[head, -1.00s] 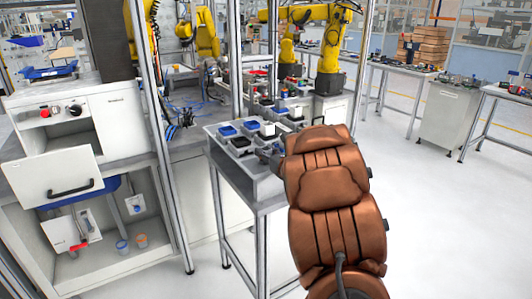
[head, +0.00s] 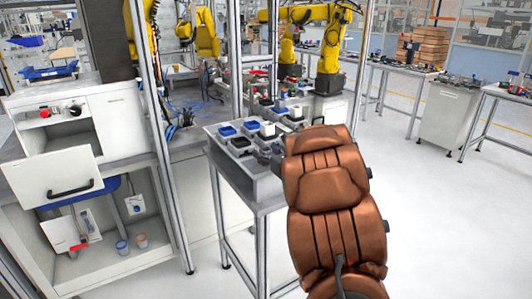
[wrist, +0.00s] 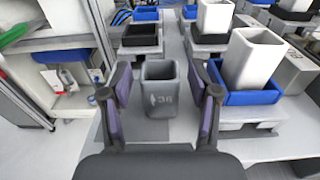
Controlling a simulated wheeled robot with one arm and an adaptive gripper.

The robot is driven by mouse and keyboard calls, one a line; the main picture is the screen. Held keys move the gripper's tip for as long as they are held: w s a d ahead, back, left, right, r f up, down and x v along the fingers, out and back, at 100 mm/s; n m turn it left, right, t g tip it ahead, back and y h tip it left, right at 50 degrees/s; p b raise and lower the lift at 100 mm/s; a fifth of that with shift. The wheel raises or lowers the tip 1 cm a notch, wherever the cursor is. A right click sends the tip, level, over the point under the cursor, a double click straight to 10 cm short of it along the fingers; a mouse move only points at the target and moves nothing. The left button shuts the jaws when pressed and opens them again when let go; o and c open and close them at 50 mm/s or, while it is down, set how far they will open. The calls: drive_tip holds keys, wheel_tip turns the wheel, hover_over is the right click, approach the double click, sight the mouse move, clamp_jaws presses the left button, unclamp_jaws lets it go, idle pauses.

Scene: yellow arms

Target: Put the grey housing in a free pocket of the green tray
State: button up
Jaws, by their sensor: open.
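A grey housing (wrist: 160,92), an open-topped box with a dark "36" marking on its front, stands upright on the grey table top in the wrist view. My gripper (wrist: 160,76) is open, with one finger to the left of this housing and one to the right. Gaps show between the fingers and its sides, so it is not gripped. In the head view my gripper (head: 270,156) is small at the table's near right side, partly hidden by my brown arm. I cannot make out a green tray in either view.
A blue tray (wrist: 240,97) with a taller light grey housing (wrist: 254,58) stands close to the right finger. A black tray (wrist: 139,40) on a grey block lies ahead left. More trays and housings crowd the table (head: 237,169) behind. A metal frame post (head: 166,150) stands left.

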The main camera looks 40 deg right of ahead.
drive_tip(key=s+b, duration=0.2)
drive_tip(key=s, duration=0.9)
drive_tip(key=shift+s+a+r, duration=0.25)
drive_tip(key=shift+a, duration=0.2)
